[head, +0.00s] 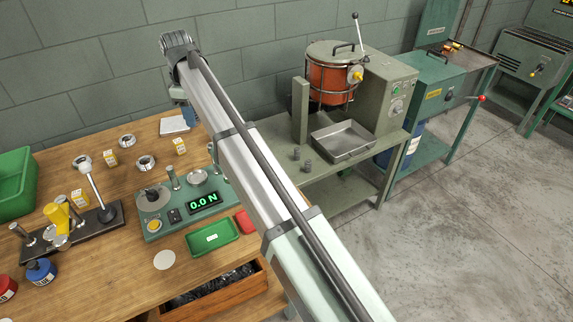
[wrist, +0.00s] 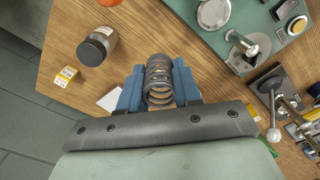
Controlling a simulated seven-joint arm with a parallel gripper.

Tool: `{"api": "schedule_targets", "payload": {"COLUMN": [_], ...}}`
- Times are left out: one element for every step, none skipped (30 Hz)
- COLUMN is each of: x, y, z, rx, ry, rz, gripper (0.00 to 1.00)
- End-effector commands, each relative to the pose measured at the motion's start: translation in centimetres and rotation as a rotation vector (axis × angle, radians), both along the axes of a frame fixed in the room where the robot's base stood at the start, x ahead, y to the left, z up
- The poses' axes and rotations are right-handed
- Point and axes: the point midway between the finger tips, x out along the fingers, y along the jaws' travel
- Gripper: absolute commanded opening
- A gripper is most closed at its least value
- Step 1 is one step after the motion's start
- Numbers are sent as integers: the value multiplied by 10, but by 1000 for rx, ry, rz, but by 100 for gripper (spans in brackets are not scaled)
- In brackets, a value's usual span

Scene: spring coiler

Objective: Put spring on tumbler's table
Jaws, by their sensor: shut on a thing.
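A dark steel coil spring (wrist: 159,72) stands between the blue fingers of my gripper (wrist: 158,88) in the wrist view. The gripper is shut on it, above the wooden bench. In the head view my arm hides the spring and most of the gripper. The tumbler's table (head: 270,127) is the grey-green stand right of the bench. It carries the tumbler with its orange drum (head: 330,82), a metal tray (head: 343,142) and two small grey cylindrical pieces (head: 302,159). My gripper is left of this table, over the bench's far part.
The wooden bench (head: 120,240) holds a force tester (head: 205,203), a green tray (head: 212,236), a lever fixture (head: 90,220), metal rings and small yellow boxes. A brown jar (wrist: 97,46) and a yellow box (wrist: 65,76) lie near my gripper. My arm crosses the tumbler's table in view.

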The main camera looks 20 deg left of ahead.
Motion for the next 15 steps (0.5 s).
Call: {"api": "schedule_targets", "payload": {"x": [1, 1, 1, 1, 1, 1, 1, 1, 1, 5, 11, 17, 22, 27, 34], "y": [1, 2, 2, 1, 1, 1, 1, 1, 1, -3, -8, -13, -17, -21, -27], "z": [16, 21, 30, 37, 43, 49, 55, 60, 68, 67, 66, 65, 65, 65, 65], "rx": [2, 1, 2, 2, 1, 1, 1, 1, 1, 0, -1, -1, -1, -1, -1], "ry": [-2, -1, -2, -2, -1, -1, -1, -1, -1, 0, 1, 1, 1, 1, 0], "rz": [0, 0, 0, 0, 0, 0, 0, 0, 0, -5, -10, -15, -19, -23, -29], "gripper": [2, 2, 2, 2, 2, 2, 2, 2, 2, 2, 2, 2, 2, 2, 2]}}
